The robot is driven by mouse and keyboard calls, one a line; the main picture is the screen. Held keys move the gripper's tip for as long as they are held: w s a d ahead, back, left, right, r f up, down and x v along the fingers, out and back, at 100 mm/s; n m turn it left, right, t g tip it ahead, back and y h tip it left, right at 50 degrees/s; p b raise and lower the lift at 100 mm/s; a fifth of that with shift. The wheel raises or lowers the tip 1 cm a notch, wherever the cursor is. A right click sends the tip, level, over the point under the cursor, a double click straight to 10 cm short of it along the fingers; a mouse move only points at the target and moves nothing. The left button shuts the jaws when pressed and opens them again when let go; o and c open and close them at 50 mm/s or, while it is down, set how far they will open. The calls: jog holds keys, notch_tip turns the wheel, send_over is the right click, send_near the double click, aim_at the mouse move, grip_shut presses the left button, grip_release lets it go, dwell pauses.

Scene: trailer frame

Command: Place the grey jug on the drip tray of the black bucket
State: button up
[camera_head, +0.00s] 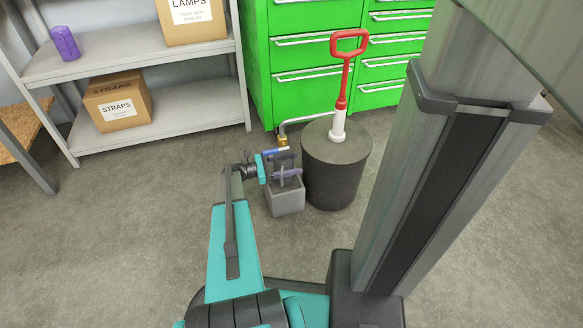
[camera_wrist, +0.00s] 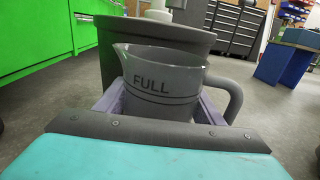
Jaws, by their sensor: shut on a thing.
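The grey jug (camera_wrist: 160,85), marked FULL with dark lines, is upright between the purple fingers of my gripper (camera_wrist: 160,105) in the wrist view. My gripper is shut on it, and the jug's handle shows at the right. In the head view my gripper (camera_head: 283,163) is at the left side of the black bucket (camera_head: 336,170), where the jug is partly hidden by the fingers. A grey block (camera_head: 286,200), apparently the drip tray's stand, is under the gripper against the bucket. I cannot tell whether the jug touches it. The bucket (camera_wrist: 110,55) is behind the jug in the wrist view.
A red-handled pump (camera_head: 345,75) stands on the bucket, with a pipe and brass spout (camera_head: 283,138) just above my gripper. Green drawer cabinets (camera_head: 310,75) are behind. A grey shelf (camera_head: 170,135) with boxes is at the left. The floor in front is clear.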

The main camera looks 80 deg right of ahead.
jog(key=shift+f, duration=0.1)
jog(key=o, duration=1.1)
jog(key=shift+w+a+r, duration=0.1)
jog(key=shift+w+r, duration=0.1)
jog(key=shift+w, duration=0.15)
jog(key=p+v, duration=0.4)
jog(key=v, duration=0.5)
jog(key=shift+w+a, duration=0.1)
jog(key=shift+w, duration=0.25)
jog(key=shift+p+v, duration=0.45)
jog(key=shift+v, duration=0.3)
